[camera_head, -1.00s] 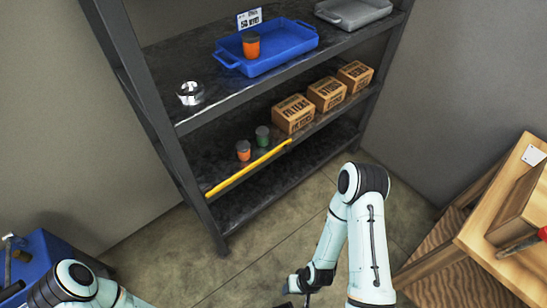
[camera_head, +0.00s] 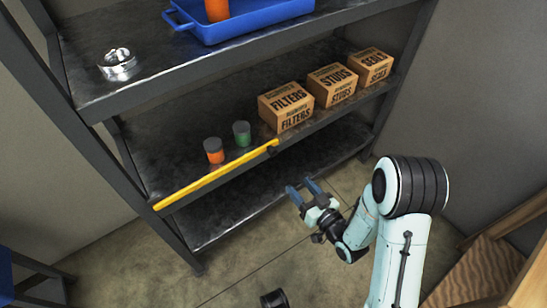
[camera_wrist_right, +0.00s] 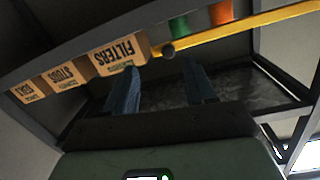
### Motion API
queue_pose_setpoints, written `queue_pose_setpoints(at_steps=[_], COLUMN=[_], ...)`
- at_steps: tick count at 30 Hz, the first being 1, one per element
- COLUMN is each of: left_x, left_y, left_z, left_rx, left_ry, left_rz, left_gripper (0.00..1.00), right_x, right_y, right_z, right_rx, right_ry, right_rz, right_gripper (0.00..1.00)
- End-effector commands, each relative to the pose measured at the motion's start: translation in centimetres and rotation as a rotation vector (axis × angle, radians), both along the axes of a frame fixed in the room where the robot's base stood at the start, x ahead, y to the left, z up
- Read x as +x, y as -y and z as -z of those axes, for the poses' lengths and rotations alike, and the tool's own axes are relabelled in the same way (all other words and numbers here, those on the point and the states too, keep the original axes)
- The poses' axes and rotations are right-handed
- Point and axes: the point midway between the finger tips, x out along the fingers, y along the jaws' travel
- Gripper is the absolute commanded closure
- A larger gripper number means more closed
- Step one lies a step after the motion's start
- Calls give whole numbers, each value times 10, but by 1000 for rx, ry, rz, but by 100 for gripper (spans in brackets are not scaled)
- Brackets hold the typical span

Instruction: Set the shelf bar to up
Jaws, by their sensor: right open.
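The yellow shelf bar (camera_head: 215,178) lies along the front edge of the middle shelf (camera_head: 330,122), from the left post to a dark knob (camera_head: 272,150) at its right end. The bar also shows in the right wrist view (camera_wrist_right: 245,26), at the upper right. My right gripper (camera_head: 302,187) is open and empty, in front of and below the knob end, apart from the bar. In the right wrist view its two fingers (camera_wrist_right: 163,78) point toward the shelf edge, with the knob just beyond them. My left gripper is not in view.
Behind the bar stand an orange jar (camera_head: 214,152) and a green jar (camera_head: 242,134). Boxes of filters (camera_head: 287,107), studs (camera_head: 332,86) and seals (camera_head: 371,68) stand to the right.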

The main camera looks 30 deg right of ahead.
Motion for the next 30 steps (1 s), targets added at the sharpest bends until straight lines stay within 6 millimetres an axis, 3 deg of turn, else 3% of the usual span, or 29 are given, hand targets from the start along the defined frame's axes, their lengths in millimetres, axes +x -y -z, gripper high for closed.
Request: queue_pose_setpoints(at_steps=[1, 5, 11, 14, 24, 30], left_x=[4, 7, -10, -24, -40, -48], left_y=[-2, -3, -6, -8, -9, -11], left_z=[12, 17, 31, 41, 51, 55], left_rx=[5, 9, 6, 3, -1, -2], left_ry=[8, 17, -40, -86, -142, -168], left_rz=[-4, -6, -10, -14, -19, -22], left_gripper=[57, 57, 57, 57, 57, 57], right_x=[1, 2, 18, 34, 105, 128], right_y=[0, 0, -1, -2, -4, -5], right_z=[-1, -13, -14, -15, -15, -15], right_rx=[1, 3, 0, 1, 1, 2], right_ry=[45, 102, 110, 110, 105, 103], right_rz=[-7, -17, -20, -20, -18, -17], right_gripper=[45, 45, 45, 45, 45, 45])
